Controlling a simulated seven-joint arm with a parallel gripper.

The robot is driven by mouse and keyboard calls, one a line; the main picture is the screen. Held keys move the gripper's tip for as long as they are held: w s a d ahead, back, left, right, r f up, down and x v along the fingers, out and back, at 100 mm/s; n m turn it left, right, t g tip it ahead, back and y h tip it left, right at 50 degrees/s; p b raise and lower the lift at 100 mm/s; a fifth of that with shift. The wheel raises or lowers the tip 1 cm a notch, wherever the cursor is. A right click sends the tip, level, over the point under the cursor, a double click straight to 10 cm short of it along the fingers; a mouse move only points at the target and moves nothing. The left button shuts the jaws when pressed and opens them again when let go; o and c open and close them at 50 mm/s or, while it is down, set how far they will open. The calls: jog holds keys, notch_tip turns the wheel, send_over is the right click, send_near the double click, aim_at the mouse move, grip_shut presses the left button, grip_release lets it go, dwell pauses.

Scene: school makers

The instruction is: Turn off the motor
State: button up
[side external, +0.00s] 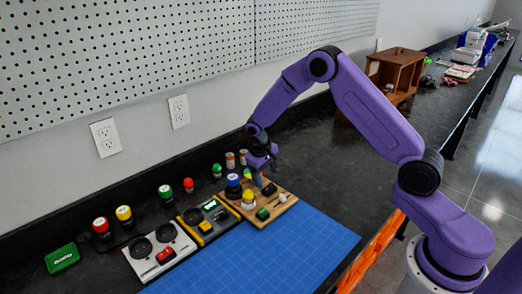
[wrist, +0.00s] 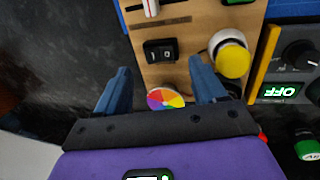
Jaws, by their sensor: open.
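A wooden board (side external: 288,205) carries a black rocker switch (wrist: 160,50), a yellow dome (wrist: 230,60) and a small slider (wrist: 151,8). In the wrist view a multicoloured disc (wrist: 165,98) lies at the board's near end, between my fingers; whether it is spinning I cannot tell. The rocker also shows in the side view (side external: 269,189), as does the yellow dome (side external: 248,198). My gripper (wrist: 158,66) is open and empty, with the rocker just beyond its fingertips. In the side view my gripper (side external: 262,166) is above the back of the board. No label names the motor.
A grey and yellow box (side external: 212,222) with an OFF display (wrist: 282,90) stands beside the board. A grey panel with a red rocker (side external: 165,254) is farther left. Several coloured buttons line the wall side. A blue mat (side external: 265,260) is clear in front.

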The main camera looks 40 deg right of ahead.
jog(key=v, duration=1.3)
jog(key=shift+r, duration=0.2)
jog(key=shift+a, duration=0.1)
jog(key=s+a+r+n, duration=0.3)
jog(key=s+a, duration=0.3)
jog(key=s, duration=0.3)
jog(key=s+n+y, duration=0.1)
jog(key=s+n, duration=0.3)
jog(key=s, duration=1)
jog(key=s+d+r+n+y, duration=0.1)
jog(key=s+n, duration=0.4)
jog(key=s, duration=0.9)
jog(key=shift+n+y, duration=0.3)
jog(key=shift+y, duration=0.2)
